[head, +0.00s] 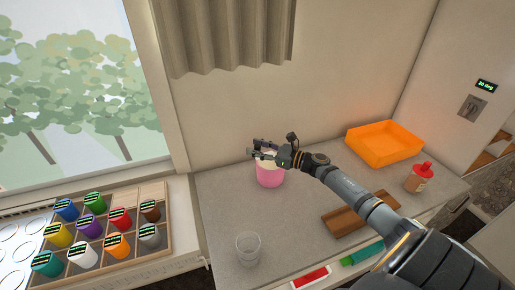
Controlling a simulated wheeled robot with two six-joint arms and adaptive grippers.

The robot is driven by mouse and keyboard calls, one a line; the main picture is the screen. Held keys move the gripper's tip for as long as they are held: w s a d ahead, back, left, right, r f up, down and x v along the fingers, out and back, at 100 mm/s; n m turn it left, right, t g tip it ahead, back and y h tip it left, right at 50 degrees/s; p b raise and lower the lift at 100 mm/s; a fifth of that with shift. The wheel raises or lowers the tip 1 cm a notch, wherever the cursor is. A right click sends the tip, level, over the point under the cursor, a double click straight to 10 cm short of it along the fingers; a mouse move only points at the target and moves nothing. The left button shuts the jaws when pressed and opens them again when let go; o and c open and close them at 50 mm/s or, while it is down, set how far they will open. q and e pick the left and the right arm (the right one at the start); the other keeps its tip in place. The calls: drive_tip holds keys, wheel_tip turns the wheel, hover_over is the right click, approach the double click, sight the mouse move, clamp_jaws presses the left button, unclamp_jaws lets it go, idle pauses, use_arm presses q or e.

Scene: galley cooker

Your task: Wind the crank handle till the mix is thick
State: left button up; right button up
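A pink tub (270,178) with pale contents stands on the grey counter near the back wall. My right gripper (255,149) is over the tub's top, with its dark fingers reaching left across the rim. The fingers look a little apart, but it is too small to tell whether they hold something. I cannot make out a crank handle; the gripper covers much of the tub's top. The mix is mostly hidden, so its thickness cannot be told. My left gripper is out of view.
A clear glass (248,248) stands at the counter's front left. An orange tray (385,143), a red-capped bottle (418,178) and a wooden board (360,214) are to the right. A rack of coloured jars (110,256) lies left. The counter between glass and tub is clear.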

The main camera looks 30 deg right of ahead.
clamp_jaws()
drive_tip(key=shift+w, duration=0.1)
